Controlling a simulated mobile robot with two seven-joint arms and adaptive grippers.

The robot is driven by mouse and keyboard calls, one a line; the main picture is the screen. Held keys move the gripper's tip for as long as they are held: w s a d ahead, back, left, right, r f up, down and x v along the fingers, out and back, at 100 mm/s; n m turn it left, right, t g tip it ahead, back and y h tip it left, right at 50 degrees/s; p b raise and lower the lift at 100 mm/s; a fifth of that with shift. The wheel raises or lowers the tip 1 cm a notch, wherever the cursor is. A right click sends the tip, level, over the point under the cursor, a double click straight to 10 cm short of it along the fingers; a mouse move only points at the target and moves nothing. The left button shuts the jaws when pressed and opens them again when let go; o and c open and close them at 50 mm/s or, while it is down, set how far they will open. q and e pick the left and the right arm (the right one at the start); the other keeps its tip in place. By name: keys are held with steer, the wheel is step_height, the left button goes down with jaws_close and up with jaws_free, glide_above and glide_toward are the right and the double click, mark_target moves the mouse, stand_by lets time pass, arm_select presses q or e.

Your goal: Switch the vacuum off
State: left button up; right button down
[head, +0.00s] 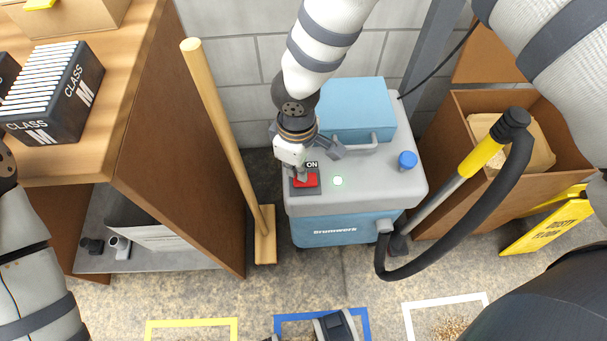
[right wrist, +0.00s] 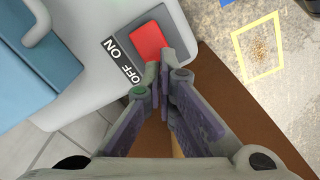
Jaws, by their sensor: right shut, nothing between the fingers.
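The vacuum (head: 355,183) has a grey top, a blue lid and a blue lower body. Its red rocker switch (head: 308,181) sits on a dark plate at the top's front left, with "ON" showing; the right wrist view shows the red rocker (right wrist: 146,42) beside both "ON" and "OFF".
A broom (head: 225,130) stands left of the vacuum, beside a wooden shelf unit (head: 180,150). A black hose (head: 465,240) with a yellow handle curves at the right. A cardboard box (head: 440,190) and a yellow floor sign (head: 545,225) stand further right. Taped squares mark the floor in front.

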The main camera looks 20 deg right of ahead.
arm_select(q)
steer(key=shift+s+f+b, duration=0.35)
arm_select(e)
steer(key=shift+f, duration=1.05)
steer(key=shift+r+p, duration=1.5)
steer(key=shift+r, duration=2.1)
arm_select(q)
steer(key=shift+t, duration=0.5)
steer(key=w+r, duration=0.3)
steer(key=shift+w+r, duration=0.1)
steer(key=shift+r, duration=0.05)
arm_select(e)
steer(key=shift+f, duration=0.1)
steer(key=s+f+m+g+y, duration=0.25)
steer(key=s+f, duration=0.25)
steer(key=s, duration=0.8)
arm_select(q)
steer(key=shift+w+r+t+p, duration=0.3)
steer(key=shift+w+r+p, duration=0.25)
steer(key=shift+w+r, duration=0.2)
arm_select(e)
steer(key=s+d+m+h, duration=0.1)
steer(key=s+d+m, duration=0.2)
steer(key=s, duration=0.6)
steer(key=s+d+m+h, duration=0.1)
steer(key=s+d+m, duration=0.2)
steer(key=s+d, duration=0.5)
steer(key=shift+s+d+m, duration=0.15)
steer(key=shift+s+m, duration=0.2)
steer(key=shift+s, duration=0.85)
